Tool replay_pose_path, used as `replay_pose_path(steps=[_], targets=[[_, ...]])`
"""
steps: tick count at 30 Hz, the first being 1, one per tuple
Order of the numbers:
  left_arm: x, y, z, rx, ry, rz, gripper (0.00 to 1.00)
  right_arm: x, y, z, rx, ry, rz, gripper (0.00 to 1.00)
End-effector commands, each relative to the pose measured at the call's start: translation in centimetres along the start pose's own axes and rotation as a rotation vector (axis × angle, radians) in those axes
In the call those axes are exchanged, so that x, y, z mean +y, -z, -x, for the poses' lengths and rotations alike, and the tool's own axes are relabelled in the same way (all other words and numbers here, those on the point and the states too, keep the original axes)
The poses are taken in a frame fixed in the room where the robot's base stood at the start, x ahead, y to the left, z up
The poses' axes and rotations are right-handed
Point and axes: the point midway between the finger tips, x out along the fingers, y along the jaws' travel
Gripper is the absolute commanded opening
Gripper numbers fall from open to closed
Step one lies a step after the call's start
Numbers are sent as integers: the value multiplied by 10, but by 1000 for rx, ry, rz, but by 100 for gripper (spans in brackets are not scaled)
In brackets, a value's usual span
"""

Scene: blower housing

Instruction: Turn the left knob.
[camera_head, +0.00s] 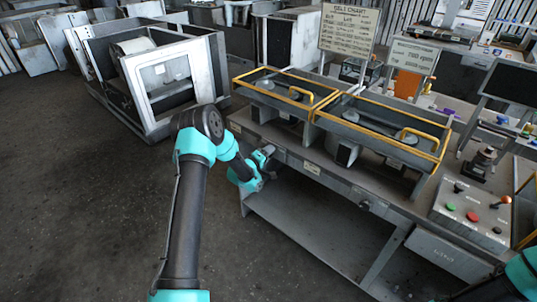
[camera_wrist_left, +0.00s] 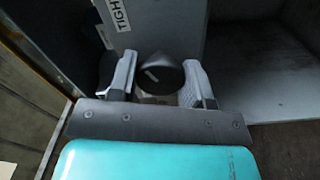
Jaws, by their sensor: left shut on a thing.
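The left knob (camera_wrist_left: 160,74) is a dark round knob with a small light mark, seen in the left wrist view on a grey panel of the bench (camera_head: 330,180). My left gripper (camera_wrist_left: 162,82) has one finger on each side of it and is shut on it. In the head view my left gripper (camera_head: 265,158) is at the left end of the bench's front face and hides the knob. A second knob (camera_head: 365,205) shows farther right on the same front face. My right gripper is out of view; only a teal part of that arm shows at the lower right.
Two trays with yellow rims (camera_head: 285,90) (camera_head: 380,130) stand on the bench. A control box (camera_head: 470,212) with buttons is at the right. A lower shelf (camera_head: 310,235) lies beneath the front face. A large metal housing (camera_head: 150,75) stands on the floor behind. The floor at left is clear.

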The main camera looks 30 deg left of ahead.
Motion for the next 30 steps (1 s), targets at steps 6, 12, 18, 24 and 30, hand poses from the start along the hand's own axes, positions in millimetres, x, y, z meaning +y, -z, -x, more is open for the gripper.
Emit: replay_pose_path(steps=[6, 12, 18, 24, 30], targets=[[0, 0, 0, 0, 0, 206, 22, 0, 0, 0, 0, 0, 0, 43], [-1, 0, 0, 0, 0, 378, 22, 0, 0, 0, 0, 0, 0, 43], [-1, 0, 0, 0, 0, 505, 22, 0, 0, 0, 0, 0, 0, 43], [-1, 0, 0, 1, 0, 574, 22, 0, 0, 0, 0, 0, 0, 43], [-1, 0, 0, 1, 0, 594, 22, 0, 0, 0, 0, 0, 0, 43]])
